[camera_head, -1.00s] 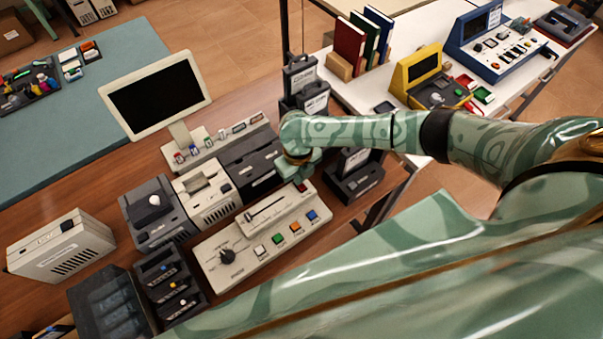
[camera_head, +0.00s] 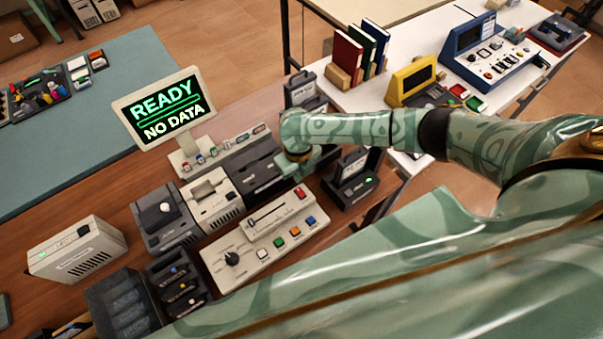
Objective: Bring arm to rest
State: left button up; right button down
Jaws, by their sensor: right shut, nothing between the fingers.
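My right arm (camera_head: 460,140) reaches in from the right of the head view, patterned in pale and dark green. My right gripper (camera_head: 299,172) is at its end, pointing down over the right end of the cream control panel (camera_head: 262,238), near its red button (camera_head: 300,193). It is shut and empty; the wrist partly hides its fingers. I cannot tell whether it touches anything. The monitor (camera_head: 163,108) behind the panel is lit and reads "READY" and "NO DATA" in green and white. My left gripper is not in view.
Dark and cream devices (camera_head: 213,200) crowd the wooden desk left of the gripper. A black device with a green light (camera_head: 352,178) stands close on its right. A white table (camera_head: 400,118) with books, a yellow device (camera_head: 414,80) and a blue console (camera_head: 485,48) lies behind the arm.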

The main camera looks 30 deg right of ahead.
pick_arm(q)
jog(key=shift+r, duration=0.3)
pick_arm(e)
jog(key=shift+r, duration=0.25)
